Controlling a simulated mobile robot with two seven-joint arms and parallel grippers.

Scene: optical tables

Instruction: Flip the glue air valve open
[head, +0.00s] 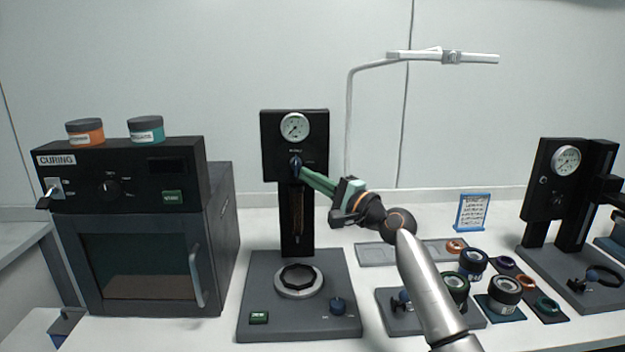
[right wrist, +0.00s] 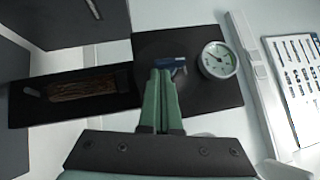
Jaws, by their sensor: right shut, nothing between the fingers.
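The glue air valve is a small blue lever (head: 295,165) on the black gauge panel (head: 275,146), below a round white gauge (head: 295,126). It also shows as a blue handle in the right wrist view (right wrist: 179,63), beside the gauge (right wrist: 218,60). My right gripper (head: 304,173) has green fingers pressed together with nothing between them. Its tips (right wrist: 163,72) are right at the blue lever and partly cover it; I cannot tell whether they touch. My left gripper is not in view.
The panel's post rises from a grey base (head: 300,325) with a round holder. A curing oven (head: 140,250) stands to the left, with two jars on top. Lens parts on trays lie to the right, beneath my right arm. Another gauge stand (head: 548,185) is far right.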

